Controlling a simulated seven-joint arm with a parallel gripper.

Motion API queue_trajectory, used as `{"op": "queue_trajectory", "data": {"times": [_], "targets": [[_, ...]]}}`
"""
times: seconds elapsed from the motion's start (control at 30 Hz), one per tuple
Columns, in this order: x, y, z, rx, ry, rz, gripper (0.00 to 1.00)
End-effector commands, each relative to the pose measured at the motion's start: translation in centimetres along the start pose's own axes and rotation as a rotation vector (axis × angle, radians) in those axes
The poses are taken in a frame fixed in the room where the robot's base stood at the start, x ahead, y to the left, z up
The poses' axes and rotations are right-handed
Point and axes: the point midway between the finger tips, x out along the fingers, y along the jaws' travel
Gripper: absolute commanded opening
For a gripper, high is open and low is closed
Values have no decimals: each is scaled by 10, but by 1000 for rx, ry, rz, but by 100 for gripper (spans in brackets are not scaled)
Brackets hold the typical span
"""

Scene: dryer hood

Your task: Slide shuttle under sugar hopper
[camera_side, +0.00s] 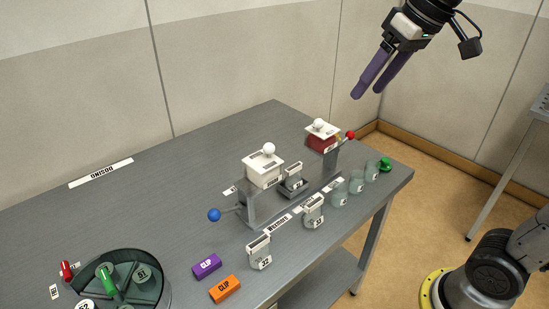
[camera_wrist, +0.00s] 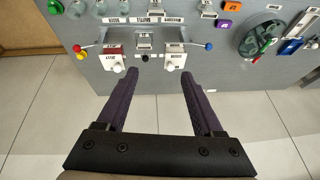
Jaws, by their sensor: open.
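My gripper (camera_side: 367,93) is open and empty, high above the far right of the table. Its two purple fingers also show in the wrist view (camera_wrist: 159,76), apart with nothing between them. A small grey shuttle (camera_side: 293,182) with a label stands on the rail between two hoppers; it also shows in the wrist view (camera_wrist: 144,42). One hopper (camera_side: 263,172) is white with a white knobbed lid, left of the shuttle. I cannot read which one is sugar. Neither hopper is touched by my gripper.
A blue-ball lever (camera_side: 214,214) and a red-ball lever (camera_side: 351,135) stick out at the rail's ends. Labelled blocks (camera_side: 259,252) and clear jars (camera_side: 356,182) stand in front. Purple (camera_side: 207,266) and orange (camera_side: 225,289) clips and a dark round tray (camera_side: 151,300) lie left.

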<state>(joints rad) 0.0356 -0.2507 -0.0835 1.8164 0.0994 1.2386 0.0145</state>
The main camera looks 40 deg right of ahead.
Motion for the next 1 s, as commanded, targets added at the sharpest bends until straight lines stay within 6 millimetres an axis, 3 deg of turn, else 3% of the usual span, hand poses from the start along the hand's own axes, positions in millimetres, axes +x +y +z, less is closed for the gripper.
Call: {"op": "queue_trajectory", "data": {"times": [0.1,0.27,0.5,0.73,0.9,1.0], "targets": [[12,0,-46,19,-39,-12,68],[38,3,-99,43,-89,-27,68],[104,16,-162,79,-174,-45,68],[192,38,-197,118,-260,-57,68],[256,55,-200,146,-323,-58,68],[282,63,-192,159,-366,-56,68]]}}
